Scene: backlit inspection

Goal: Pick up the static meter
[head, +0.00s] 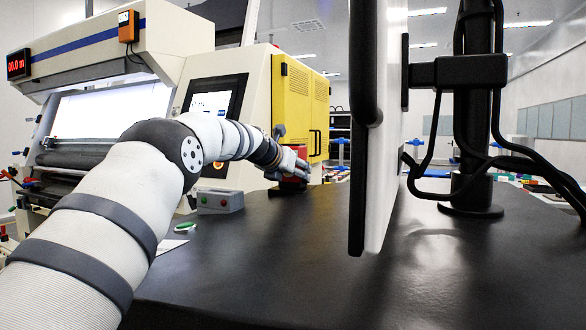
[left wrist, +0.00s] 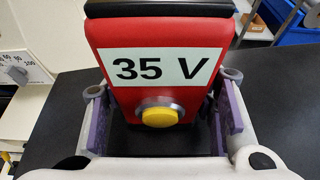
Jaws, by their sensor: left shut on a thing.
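The static meter (left wrist: 155,40) is a red device with a white "35 V" label and a yellow round button, filling the middle of the left wrist view. In the head view its red body (head: 292,184) shows small at the far end of the dark table, partly covered by the gripper. My left gripper (head: 291,166) is shut on it, with a purple-padded finger on each side of the body in the wrist view (left wrist: 163,110). I cannot tell whether the meter touches the table. My right gripper is out of view.
A large monitor (head: 385,130) on a black post (head: 470,130) stands mid-table, right of my left arm. A grey button box (head: 220,202) and a green-and-white pen-like item (head: 186,227) lie near the left edge. The dark tabletop (head: 290,265) in front is clear. A yellow-sided machine (head: 300,100) stands behind.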

